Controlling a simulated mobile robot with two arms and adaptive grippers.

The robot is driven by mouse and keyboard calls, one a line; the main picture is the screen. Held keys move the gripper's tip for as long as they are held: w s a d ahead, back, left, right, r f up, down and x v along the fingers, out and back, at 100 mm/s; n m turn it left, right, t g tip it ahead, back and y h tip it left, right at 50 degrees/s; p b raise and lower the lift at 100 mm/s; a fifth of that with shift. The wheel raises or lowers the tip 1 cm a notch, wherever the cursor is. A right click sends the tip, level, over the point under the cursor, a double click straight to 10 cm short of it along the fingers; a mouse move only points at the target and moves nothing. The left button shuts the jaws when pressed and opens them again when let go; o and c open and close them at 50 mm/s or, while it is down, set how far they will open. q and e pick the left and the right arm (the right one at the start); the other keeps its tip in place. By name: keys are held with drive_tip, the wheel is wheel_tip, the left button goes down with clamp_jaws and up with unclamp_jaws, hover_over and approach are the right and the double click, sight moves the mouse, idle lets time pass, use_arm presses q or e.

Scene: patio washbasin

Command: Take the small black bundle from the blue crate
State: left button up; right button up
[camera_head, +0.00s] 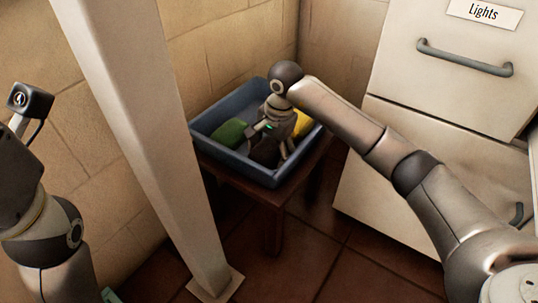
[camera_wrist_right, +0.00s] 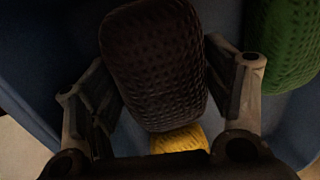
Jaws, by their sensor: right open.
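The small black bundle (camera_wrist_right: 155,65) is dark and woven-looking, and lies between the two fingers of my right gripper (camera_wrist_right: 158,72) in the right wrist view. In the head view the black bundle (camera_head: 265,153) is partly hidden by that gripper (camera_head: 268,146), which reaches down into the blue crate (camera_head: 285,172). The right gripper is open, with its fingers on either side of the bundle; I cannot tell whether they touch it. My left arm shows at the left edge, but its fingers are not in view.
A green bundle (camera_head: 230,133) and a yellow bundle (camera_head: 302,123) lie in the crate beside the black one. The crate stands on a small dark table (camera_head: 275,200). A pale post (camera_head: 150,130) rises in front at left. White drawers (camera_head: 440,110) stand at right.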

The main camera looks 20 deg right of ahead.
drive_tip(key=c, duration=0.7)
drive_tip(key=shift+r, duration=0.15)
